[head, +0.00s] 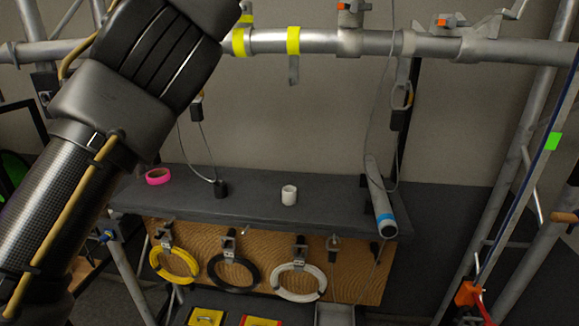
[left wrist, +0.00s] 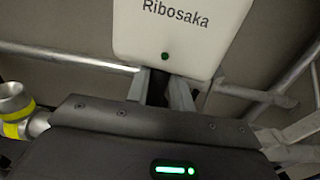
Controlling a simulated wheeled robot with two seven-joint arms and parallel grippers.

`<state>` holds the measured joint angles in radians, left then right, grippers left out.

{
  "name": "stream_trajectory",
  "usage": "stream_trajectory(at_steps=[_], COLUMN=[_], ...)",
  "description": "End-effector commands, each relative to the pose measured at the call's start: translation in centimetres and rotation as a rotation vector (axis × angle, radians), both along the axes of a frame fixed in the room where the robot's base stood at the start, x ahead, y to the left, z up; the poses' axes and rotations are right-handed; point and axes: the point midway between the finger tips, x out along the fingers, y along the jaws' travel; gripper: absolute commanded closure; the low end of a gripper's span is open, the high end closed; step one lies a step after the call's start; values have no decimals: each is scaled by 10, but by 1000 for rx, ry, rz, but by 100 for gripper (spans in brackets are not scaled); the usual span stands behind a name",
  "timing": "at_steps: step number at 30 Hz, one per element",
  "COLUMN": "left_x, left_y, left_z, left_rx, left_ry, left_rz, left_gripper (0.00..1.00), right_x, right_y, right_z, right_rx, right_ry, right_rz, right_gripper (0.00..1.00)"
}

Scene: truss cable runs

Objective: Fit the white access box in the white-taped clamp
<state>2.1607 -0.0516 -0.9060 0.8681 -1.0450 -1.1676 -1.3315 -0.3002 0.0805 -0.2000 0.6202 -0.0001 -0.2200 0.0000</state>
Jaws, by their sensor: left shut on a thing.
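The white access box (left wrist: 185,35), printed "Ribosaka" with a green dot near its lower edge, fills the top middle of the left wrist view. My left gripper (left wrist: 160,92) is shut on its lower edge; the box's top is cut off by the frame. In the head view my left arm rises from the lower left and leaves through the top edge, so gripper and box are out of that view. Clamps with orange parts (head: 350,14) (head: 443,22) sit on the horizontal truss tube (head: 375,44). A pale band (head: 408,42) lies between them; I cannot tell whether it is white tape. My right gripper is not in view.
Yellow tape bands (head: 293,40) mark the tube near my arm. Below is a dark shelf (head: 250,207) with a pink tape roll (head: 157,176), a white roll (head: 289,194) and a grey cylinder (head: 380,197). Yellow, black and white coils hang on the wooden board (head: 345,285). A thin cable hangs at the right.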

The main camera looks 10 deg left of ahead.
Motion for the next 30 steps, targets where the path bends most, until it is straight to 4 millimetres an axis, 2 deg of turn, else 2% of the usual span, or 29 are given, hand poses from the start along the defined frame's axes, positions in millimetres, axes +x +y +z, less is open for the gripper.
stream_trajectory(at_steps=[30], left_x=[0], left_y=[0], left_z=[-20], left_rx=[-1], left_ry=[-1], left_rz=[0], left_gripper=[100], right_x=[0], right_y=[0], right_z=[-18], right_rx=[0], right_ry=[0], right_rz=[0], right_gripper=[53])
